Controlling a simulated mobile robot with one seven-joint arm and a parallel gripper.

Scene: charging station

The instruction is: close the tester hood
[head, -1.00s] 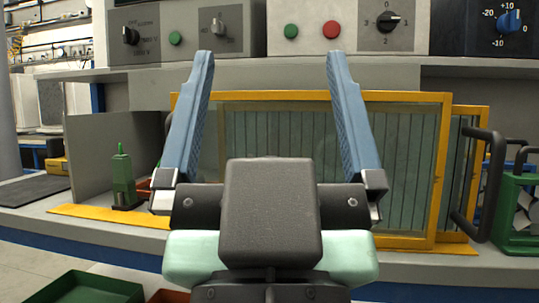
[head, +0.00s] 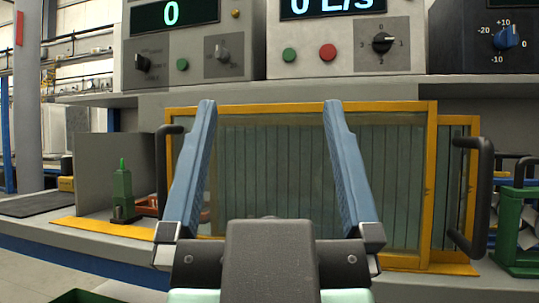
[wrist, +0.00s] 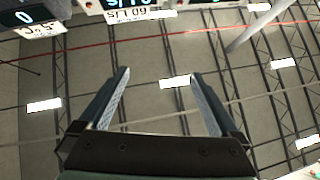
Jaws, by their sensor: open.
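The tester hood is a pair of yellow-framed glass panels (head: 300,105) under the instrument shelf, one overlapping the other at the right. A dark handle (head: 163,172) stands at its left edge and another dark handle (head: 482,195) at its right. Left of the panels the bay is open, with a green device (head: 123,195) inside. My gripper (head: 264,105) is open and empty, its blue fingers apart in front of the glass and hiding part of it. My open gripper (wrist: 158,75) also shows in the wrist view against the ceiling.
Instrument boxes with knobs (head: 383,42) and lit displays stand on the shelf above. A yellow strip (head: 105,230) lies along the counter at the bay's left.

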